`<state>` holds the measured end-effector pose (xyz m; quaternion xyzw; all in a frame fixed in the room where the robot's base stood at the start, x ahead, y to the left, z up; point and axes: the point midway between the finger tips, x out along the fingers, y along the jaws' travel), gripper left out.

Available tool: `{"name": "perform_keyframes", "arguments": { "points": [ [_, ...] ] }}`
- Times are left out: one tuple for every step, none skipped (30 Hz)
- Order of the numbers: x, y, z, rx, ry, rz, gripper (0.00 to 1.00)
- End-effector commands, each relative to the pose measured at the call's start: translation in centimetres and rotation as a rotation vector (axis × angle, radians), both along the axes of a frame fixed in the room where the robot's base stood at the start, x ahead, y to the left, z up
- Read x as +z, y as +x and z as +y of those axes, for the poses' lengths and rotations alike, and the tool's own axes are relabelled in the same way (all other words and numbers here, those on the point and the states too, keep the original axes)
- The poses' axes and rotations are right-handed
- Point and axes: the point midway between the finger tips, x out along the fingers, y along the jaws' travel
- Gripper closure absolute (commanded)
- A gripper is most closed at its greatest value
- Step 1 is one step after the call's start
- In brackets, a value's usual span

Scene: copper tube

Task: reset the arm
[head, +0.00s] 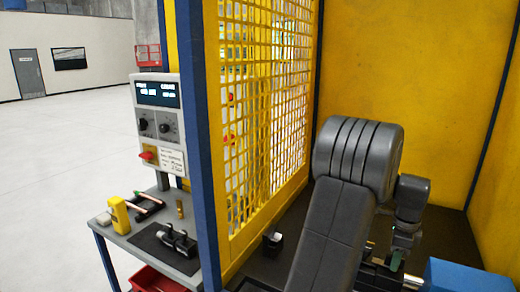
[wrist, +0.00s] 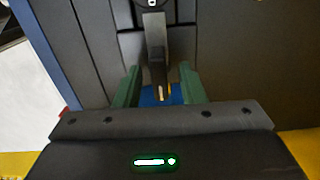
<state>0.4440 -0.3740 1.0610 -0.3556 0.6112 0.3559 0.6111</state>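My gripper (wrist: 160,88) shows in the wrist view with two green fingers spread apart, so it is open. A dark grey fixture part with copper-coloured tips (wrist: 163,92) shows between and beyond the fingers. I cannot tell how far below them it is, and neither finger visibly touches it. In the head view my dark grey arm is raised and bent at the right, inside the yellow enclosure. My gripper (head: 397,260) hangs down there, partly hidden behind my arm, with a green finger just visible.
A blue block (head: 466,276) stands right of my gripper. Yellow mesh (head: 262,110) and a yellow wall (head: 420,60) bound the enclosure. Outside, a cart (head: 120,232) holds copper-coloured rods (head: 148,203), a yellow device (head: 119,215) and a black fixture (head: 177,240). A control panel (head: 160,125) stands behind.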

Motion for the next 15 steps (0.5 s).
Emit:
{"name": "perform_keyframes", "arguments": {
  "points": [
    [0.4,0.0,0.0,-0.002,-0.001,-0.002,0.64],
    [0.8,0.0,0.0,-0.002,-0.001,-0.002,0.64],
    [1.3,0.1,-0.1,-0.002,-0.003,-0.003,0.64],
    [1.8,0.1,-0.1,-0.002,-0.003,-0.004,0.64],
    [2.3,0.1,-0.1,-0.002,-0.003,-0.004,0.64],
    [3.1,0.1,-0.1,-0.002,-0.003,-0.004,0.64],
    [3.6,0.1,-0.1,-0.002,-0.004,-0.005,0.64],
    [4.2,0.1,-0.1,-0.002,-0.003,-0.004,0.64],
    [5.1,0.1,-0.1,-0.002,-0.004,-0.006,0.64],
    [5.7,0.1,-0.1,-0.002,-0.004,-0.005,0.64],
    [6.3,0.1,-0.1,-0.003,-0.004,-0.005,0.64],
    [7.1,0.1,-0.1,-0.003,-0.004,-0.005,0.64],
    [7.7,0.1,-0.1,-0.003,-0.003,-0.004,0.64],
    [8.3,0.1,-0.1,-0.003,-0.004,-0.005,0.64],
    [9.1,0.1,-0.1,-0.003,-0.004,-0.005,0.64]
  ]
}}
